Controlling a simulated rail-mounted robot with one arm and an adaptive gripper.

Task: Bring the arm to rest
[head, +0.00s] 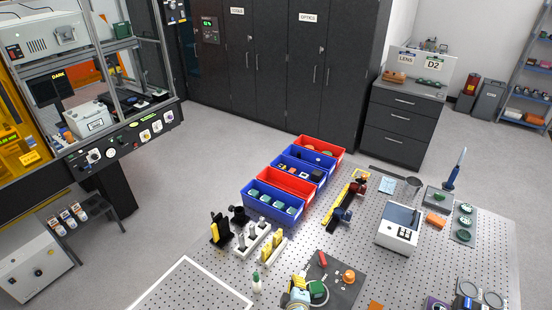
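No part of my arm or my gripper can be made out in the head view. The perforated optical table (330,240) fills the lower right of the view. No arm stands over the part of it that shows. Its front part is cut off by the lower picture edge, so what lies there is hidden.
Red and blue bins (272,203) stand in a row at the table's back left. A white instrument box (397,230), a dark mat (345,292) with small parts and a white-edged panel (190,285) are on the table. Dark cabinets (285,70) stand behind; grey floor lies between.

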